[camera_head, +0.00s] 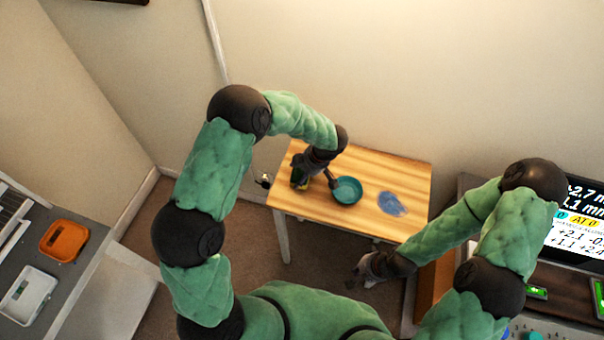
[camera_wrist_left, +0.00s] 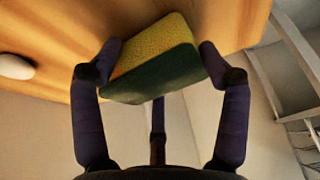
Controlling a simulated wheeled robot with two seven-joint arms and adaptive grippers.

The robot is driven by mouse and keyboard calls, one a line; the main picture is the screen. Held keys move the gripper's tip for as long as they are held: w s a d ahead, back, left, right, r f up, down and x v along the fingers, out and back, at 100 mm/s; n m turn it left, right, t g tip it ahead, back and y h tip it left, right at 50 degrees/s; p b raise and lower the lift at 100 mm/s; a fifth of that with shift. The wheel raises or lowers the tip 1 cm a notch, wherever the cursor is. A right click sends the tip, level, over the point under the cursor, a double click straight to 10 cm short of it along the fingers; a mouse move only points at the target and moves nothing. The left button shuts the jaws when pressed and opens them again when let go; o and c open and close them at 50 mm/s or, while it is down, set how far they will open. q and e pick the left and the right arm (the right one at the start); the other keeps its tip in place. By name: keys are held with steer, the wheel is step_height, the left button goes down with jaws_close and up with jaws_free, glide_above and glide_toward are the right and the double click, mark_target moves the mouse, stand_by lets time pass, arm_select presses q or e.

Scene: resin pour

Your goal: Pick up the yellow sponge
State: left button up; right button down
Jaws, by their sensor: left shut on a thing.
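The yellow sponge (camera_wrist_left: 157,50) has a dark green layer and sits between the two fingers of my left gripper (camera_wrist_left: 155,62) in the left wrist view. The left gripper is shut on it, with a finger at each side. In the head view the sponge (camera_head: 297,178) shows small at the left end of the wooden table (camera_head: 400,170), mostly hidden by my left gripper (camera_head: 303,172). I cannot tell whether it touches the table. My right gripper (camera_head: 362,272) is low in front of the table, away from the sponge; its fingers are too small to read.
A teal bowl (camera_head: 347,190) stands on the table just right of my left gripper. A blue patch (camera_head: 392,204) lies farther right. An orange container (camera_head: 64,241) and a white container (camera_head: 28,296) are on the left counter. A screen (camera_head: 580,215) stands at the right.

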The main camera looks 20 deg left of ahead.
arm_select(q)
step_height(320, 180, up, 3)
steer(key=shift+f+p, duration=0.1)
steer(key=shift+p, duration=0.6)
steer(key=s+d+r+p, duration=0.5)
steer(key=s+r, duration=0.4)
steer(key=s, duration=0.4)
steer(key=shift+d+r, duration=0.15)
steer(key=shift+r, duration=0.05)
steer(key=shift+c, duration=0.3)
